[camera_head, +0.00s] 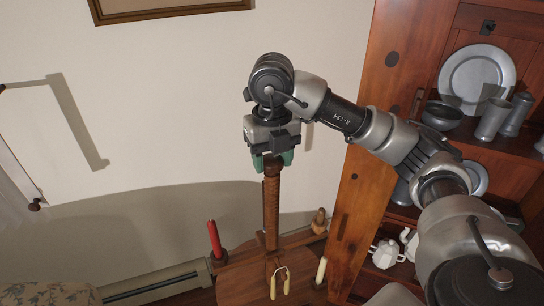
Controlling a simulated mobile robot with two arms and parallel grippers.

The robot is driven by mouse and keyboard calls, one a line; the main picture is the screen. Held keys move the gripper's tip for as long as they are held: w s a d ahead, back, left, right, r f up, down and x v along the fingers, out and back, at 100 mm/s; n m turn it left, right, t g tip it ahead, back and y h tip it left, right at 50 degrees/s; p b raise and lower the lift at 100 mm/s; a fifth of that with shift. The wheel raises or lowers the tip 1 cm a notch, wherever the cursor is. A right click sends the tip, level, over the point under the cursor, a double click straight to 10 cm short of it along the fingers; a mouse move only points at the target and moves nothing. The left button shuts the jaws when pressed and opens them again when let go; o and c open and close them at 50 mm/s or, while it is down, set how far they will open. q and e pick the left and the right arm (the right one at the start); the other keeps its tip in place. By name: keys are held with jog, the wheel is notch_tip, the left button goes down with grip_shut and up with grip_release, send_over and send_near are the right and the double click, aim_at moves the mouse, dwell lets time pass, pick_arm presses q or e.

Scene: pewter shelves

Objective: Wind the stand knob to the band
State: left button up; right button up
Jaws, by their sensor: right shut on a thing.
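A wooden stand has an upright threaded-looking post (271,210) rising from a round wooden top. My right gripper (272,160) points down at the top of this post, with its green fingertips shut around the stand knob (273,163). The fingers hide most of the knob. I cannot make out the band clearly. My left gripper is not in view.
Around the post are a red candle (215,240), a pale candle (321,270), a wooden peg (319,221) and a yellow-handled tool (280,284). A wooden cabinet (367,160) with pewter plate (477,78) and cups stands right.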

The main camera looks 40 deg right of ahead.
jog(key=m, duration=0.4)
jog(key=shift+r+m, duration=0.15)
jog(key=shift+m, duration=0.15)
jog(key=shift+m+p, duration=0.45)
jog(key=shift+m, duration=1.55)
jog(key=o, duration=0.9)
notch_tip(320, 180, up, 11)
jog(key=shift+f+p, duration=0.2)
jog(key=shift+p, duration=1.05)
